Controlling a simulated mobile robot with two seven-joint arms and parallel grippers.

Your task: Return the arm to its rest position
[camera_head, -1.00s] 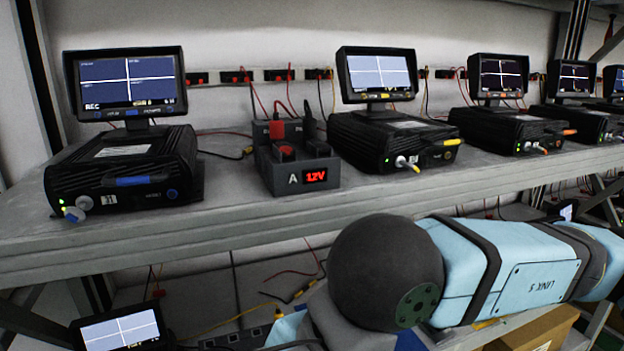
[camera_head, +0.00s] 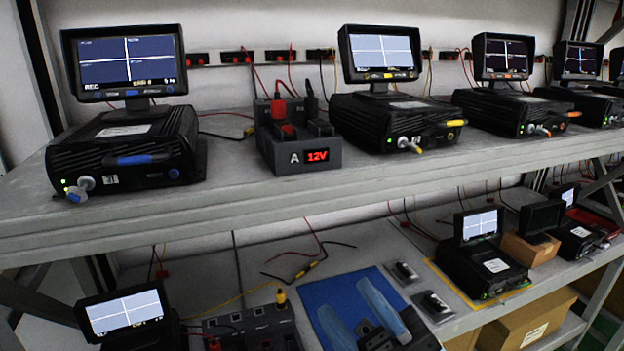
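My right gripper (camera_head: 346,297) shows at the bottom middle of the head view, in front of the lower shelf. Its two light-blue fingers stand apart, with the blue mat (camera_head: 318,290) visible between their tips. I see nothing held between them. The dark gripper body is cut off by the bottom edge of the picture. The rest of the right arm is out of view. My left gripper and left arm do not show.
The upper shelf (camera_head: 240,212) holds several black recorder units with screens and a 12V supply box (camera_head: 298,148). On the lower shelf are a black unit (camera_head: 482,268), two small dark parts near the mat, another supply box (camera_head: 252,328) and loose cables.

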